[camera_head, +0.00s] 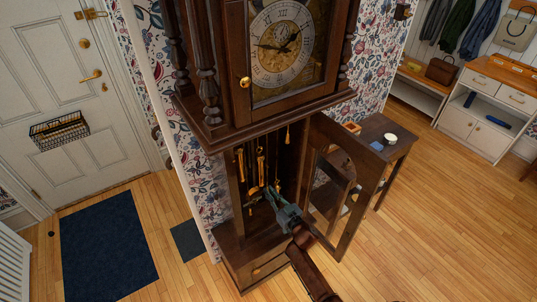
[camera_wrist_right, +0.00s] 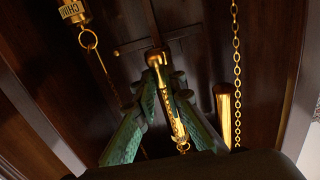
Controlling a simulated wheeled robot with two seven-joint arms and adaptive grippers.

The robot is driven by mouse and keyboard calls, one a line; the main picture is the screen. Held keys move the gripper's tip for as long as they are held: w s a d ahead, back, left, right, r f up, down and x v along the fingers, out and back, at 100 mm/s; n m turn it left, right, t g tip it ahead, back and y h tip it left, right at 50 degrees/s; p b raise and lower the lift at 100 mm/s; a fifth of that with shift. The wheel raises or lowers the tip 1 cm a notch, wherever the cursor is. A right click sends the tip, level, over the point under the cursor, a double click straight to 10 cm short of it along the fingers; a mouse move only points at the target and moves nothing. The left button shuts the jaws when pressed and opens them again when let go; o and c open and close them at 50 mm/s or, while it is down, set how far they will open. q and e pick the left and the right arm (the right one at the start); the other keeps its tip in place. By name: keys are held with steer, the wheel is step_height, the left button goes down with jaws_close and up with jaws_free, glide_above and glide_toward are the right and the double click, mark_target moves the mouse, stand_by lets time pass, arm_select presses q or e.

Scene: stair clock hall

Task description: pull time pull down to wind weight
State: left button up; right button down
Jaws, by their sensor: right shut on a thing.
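The tall dark wooden clock (camera_head: 222,118) stands with its lower door (camera_head: 350,180) swung open to the right. Brass weights (camera_head: 261,165) and chains hang inside its case. My right gripper (camera_head: 277,200) reaches into the case from the front. In the right wrist view its green fingers (camera_wrist_right: 164,90) are shut on a slim brass pull (camera_wrist_right: 157,60) with lettering I cannot read fully. A ring hangs at its lower end. A brass piece marked "CHIM" (camera_wrist_right: 72,12), partly cut off, hangs at the upper left. My left gripper is not in view.
A brass chain (camera_wrist_right: 236,70) and a brass cylinder (camera_wrist_right: 225,110) hang right of my fingers. A small dark side table (camera_head: 383,130) stands behind the open door. Wood floor (camera_head: 430,220) is clear at the right; a dark blue mat (camera_head: 105,245) lies at the left.

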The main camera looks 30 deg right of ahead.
steer(key=shift+s+f, duration=0.1)
steer(key=shift+f, duration=0.25)
